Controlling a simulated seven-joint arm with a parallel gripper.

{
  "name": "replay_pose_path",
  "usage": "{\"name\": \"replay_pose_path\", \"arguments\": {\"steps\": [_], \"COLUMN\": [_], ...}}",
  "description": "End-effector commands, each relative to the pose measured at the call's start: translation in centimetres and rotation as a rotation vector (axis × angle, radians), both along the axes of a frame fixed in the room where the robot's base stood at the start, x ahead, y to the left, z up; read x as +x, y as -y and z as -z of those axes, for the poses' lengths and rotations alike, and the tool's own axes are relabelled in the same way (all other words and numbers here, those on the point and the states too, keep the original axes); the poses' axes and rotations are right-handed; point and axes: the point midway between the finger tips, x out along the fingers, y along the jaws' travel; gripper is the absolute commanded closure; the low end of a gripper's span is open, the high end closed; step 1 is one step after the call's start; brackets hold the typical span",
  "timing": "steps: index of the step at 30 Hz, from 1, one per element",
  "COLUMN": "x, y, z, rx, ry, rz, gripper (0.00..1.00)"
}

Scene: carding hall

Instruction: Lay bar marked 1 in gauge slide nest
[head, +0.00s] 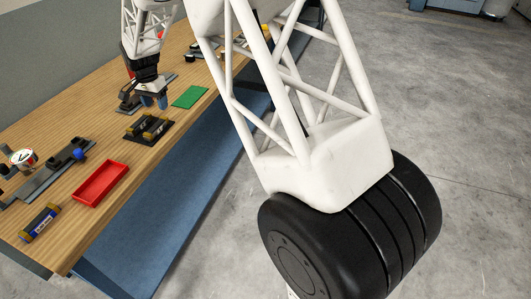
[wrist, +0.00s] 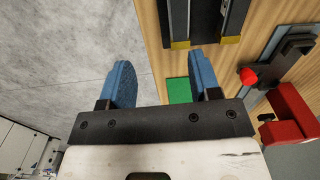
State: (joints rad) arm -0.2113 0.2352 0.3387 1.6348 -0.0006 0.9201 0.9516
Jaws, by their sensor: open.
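My gripper (head: 153,103) is open and empty, its blue fingers above the bench near a dark rack (head: 166,139). Two dark bars with yellow ends (head: 148,127) lie side by side in the rack. In the wrist view the open gripper (wrist: 160,60) has two dark yellow-ended bars (wrist: 180,44) beyond its right finger, apart from it. Another yellow-ended bar with a blue label (head: 40,222) lies at the bench's near left end. I cannot read a number on any bar. The gauge slide (head: 45,175), a dark rail with a white dial (head: 22,156), is at the left; its nest is unclear.
An empty-looking red tray (head: 100,184) lies between the gauge slide and the bench's front edge. A green mat (head: 190,96) lies past the rack. A dark fixture with a red knob (wrist: 249,76) and a red block (wrist: 290,115) shows in the wrist view.

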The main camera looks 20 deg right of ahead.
Motion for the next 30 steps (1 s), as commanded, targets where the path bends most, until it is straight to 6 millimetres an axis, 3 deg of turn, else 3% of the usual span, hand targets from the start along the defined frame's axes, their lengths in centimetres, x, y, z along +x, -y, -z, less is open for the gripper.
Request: {"name": "replay_pose_path", "arguments": {"steps": [12,21,30], "x": [-8.9,-16.5,-24.4], "y": [5.2,8.6,11.6], "z": [-8.1,-12.4,-15.2], "rx": [0.0,-0.006,-0.017], "ry": [0.047,0.082,0.112], "rz": [-0.138,-0.244,-0.349], "gripper": [0.43,0.43,0.43]}}
